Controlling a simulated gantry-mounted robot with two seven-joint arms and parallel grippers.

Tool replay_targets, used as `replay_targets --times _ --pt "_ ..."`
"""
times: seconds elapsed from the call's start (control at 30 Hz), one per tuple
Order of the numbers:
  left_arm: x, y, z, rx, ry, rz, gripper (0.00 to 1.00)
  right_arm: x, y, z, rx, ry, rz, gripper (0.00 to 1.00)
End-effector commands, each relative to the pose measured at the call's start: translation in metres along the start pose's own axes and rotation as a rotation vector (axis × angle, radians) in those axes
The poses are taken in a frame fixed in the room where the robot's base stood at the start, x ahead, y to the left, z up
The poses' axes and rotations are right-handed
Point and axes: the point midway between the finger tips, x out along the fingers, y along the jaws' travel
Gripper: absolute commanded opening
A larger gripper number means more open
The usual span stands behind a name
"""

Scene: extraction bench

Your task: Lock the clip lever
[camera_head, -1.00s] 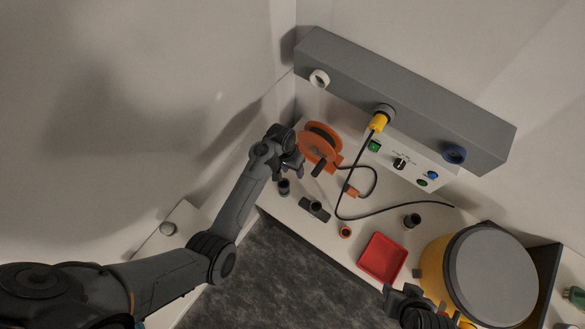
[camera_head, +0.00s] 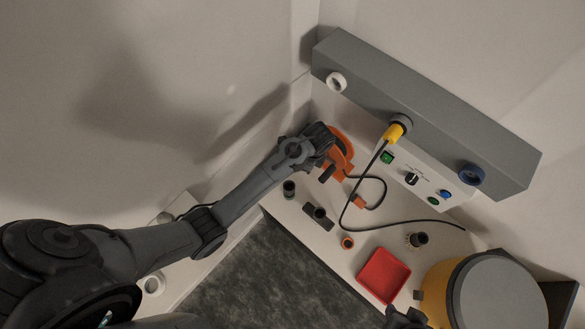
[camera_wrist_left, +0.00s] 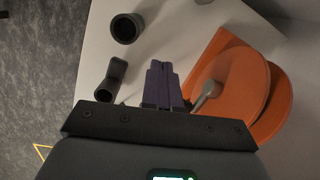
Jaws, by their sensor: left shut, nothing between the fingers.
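The orange disc-shaped fitting (camera_head: 345,150) stands at the bench's back left corner, partly hidden by my left gripper (camera_head: 326,150). In the left wrist view its two orange discs (camera_wrist_left: 262,85) fill the right side. A grey knob-ended lever (camera_wrist_left: 207,94) lies against them; I cannot tell for sure that it is the clip lever. My left gripper (camera_wrist_left: 161,72) is shut and empty, its purple fingers just left of the lever, with no clear contact. My right gripper (camera_head: 405,318) is cut off at the bottom edge, and its fingers cannot be made out.
A grey duct (camera_head: 430,110) carries white, grey and blue ports; a yellow plug (camera_head: 394,132) with a black cable sits at the grey one. Black tubes (camera_head: 289,188) stand near the front edge. A red tray (camera_head: 384,275) and yellow drum (camera_head: 437,290) are to the right.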

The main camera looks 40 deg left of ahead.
Motion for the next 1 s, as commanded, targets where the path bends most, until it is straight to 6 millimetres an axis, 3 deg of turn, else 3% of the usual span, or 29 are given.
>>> replay_targets --times 0.03,0.23,0.47,0.9,1.0 --pt "0.011 0.004 0.005 0.061 -0.051 -0.015 0.00 0.012 -0.001 0.004 0.000 0.000 0.000 0.43" --pt "0.032 0.011 0.019 0.133 -0.151 -0.043 0.00 0.024 -0.001 0.007 0.002 0.000 -0.001 0.43" --pt "0.054 0.011 0.025 0.131 -0.156 -0.038 0.00 0.026 -0.003 0.008 0.007 0.001 -0.006 0.43" --pt "0.132 0.007 0.036 0.128 -0.154 -0.038 0.00 0.038 -0.004 0.011 0.010 0.002 -0.008 0.43" --pt "0.134 0.005 0.050 0.126 -0.153 -0.041 0.00 0.036 -0.004 0.011 0.009 0.001 -0.008 0.43"
